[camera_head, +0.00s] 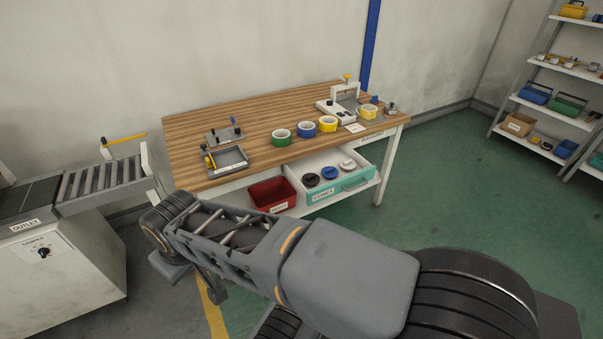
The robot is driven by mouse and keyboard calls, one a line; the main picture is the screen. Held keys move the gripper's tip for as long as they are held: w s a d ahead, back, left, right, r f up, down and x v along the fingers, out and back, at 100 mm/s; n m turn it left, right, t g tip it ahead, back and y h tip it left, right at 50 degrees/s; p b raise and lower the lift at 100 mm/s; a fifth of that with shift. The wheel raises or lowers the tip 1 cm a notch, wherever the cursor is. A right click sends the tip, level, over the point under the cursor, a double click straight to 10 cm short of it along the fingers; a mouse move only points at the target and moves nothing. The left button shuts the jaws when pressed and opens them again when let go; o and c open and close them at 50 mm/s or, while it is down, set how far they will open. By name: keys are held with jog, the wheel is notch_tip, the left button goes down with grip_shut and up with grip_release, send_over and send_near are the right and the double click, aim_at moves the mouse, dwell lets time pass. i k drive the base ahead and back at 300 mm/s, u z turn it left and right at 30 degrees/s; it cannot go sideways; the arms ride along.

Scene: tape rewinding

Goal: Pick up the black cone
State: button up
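The black cone (311,180) is a small dark round piece. It sits in the open teal-fronted drawer (343,189) labelled as cones, at the left of a blue cone (329,173) and a white cone (347,165). My arm stretches across the lower part of the view. What looks like part of my gripper (214,288) shows low at the left, below the arm and well apart from the drawer. The rest of it is hidden behind the arm, so its opening cannot be seen.
A wooden-topped workbench (240,108) carries green (281,136), blue (307,129) and yellow (328,124) tape rolls and several fixtures. A red bin (272,194) stands beside the drawer. A roller conveyor (100,183) is at left, shelves (560,70) at right. The green floor at right is clear.

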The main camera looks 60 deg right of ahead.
aim_at(310, 179)
jog(key=z, duration=0.6)
jog(key=i, duration=1)
jog(key=z, duration=1.45)
jog(key=i, duration=0.35)
jog(key=z, duration=0.35)
